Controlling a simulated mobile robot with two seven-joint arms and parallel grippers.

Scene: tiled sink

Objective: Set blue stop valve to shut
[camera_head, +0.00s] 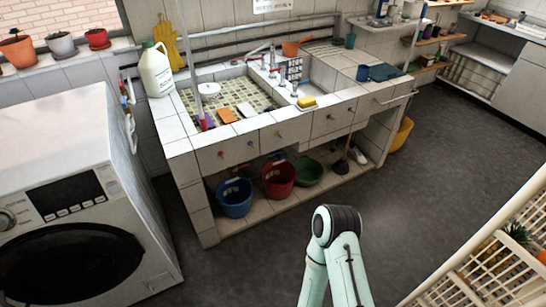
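No blue stop valve can be picked out with certainty. Small red and blue parts (127,100) show by the wall between the washing machine and the tiled sink counter, too small to tell what they are or how any handle is turned. Several small knobs sit on the counter's front panels, one of them bluish (250,143). A link of one of my arms rises at the bottom middle, in front of the counter and apart from it. Neither gripper shows in the head view.
A white washing machine (70,190) stands at the left. The tiled sink counter (185,146) has a blue bucket (235,198), a red bucket (278,180) and a green basin (308,172) below. A white slatted rack (490,262) is at the right. Dark floor between is clear.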

